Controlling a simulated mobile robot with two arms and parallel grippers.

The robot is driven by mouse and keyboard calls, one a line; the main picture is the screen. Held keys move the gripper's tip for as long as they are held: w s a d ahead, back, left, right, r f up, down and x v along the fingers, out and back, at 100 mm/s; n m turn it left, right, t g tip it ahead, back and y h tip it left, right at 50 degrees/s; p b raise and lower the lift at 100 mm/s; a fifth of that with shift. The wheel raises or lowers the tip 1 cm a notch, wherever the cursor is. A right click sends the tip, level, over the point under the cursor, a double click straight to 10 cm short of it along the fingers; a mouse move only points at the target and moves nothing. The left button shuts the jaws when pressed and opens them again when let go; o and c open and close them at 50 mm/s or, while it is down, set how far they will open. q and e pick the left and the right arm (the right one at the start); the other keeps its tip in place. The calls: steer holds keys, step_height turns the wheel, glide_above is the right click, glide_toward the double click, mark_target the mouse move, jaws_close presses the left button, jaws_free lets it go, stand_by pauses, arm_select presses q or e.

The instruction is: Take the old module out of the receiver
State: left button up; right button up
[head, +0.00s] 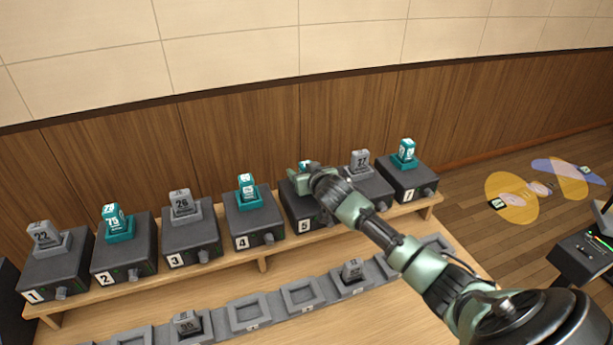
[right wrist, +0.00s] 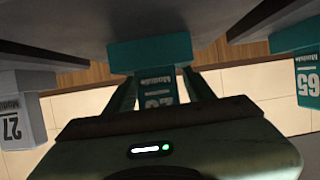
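In the head view my right gripper (head: 312,180) is at the receiver marked 5 (head: 300,210), over its teal module (head: 306,164), most of which the gripper hides. In the right wrist view this teal module (right wrist: 156,90) stands in its teal socket (right wrist: 150,52), with one finger of my right gripper (right wrist: 158,88) on each side. The fingers are very close to its sides; whether they press on it I cannot tell. My left gripper is not in view.
Several numbered receivers line a wooden shelf, including receiver 4 (head: 254,221) and receiver 7 (head: 410,180), with teal or grey modules. In front is a row of grey trays, one empty tray (head: 248,313) and one holding a grey module (head: 352,270). A wooden wall stands behind.

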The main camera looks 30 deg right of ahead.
jaws_close()
steer(key=shift+r, duration=0.15)
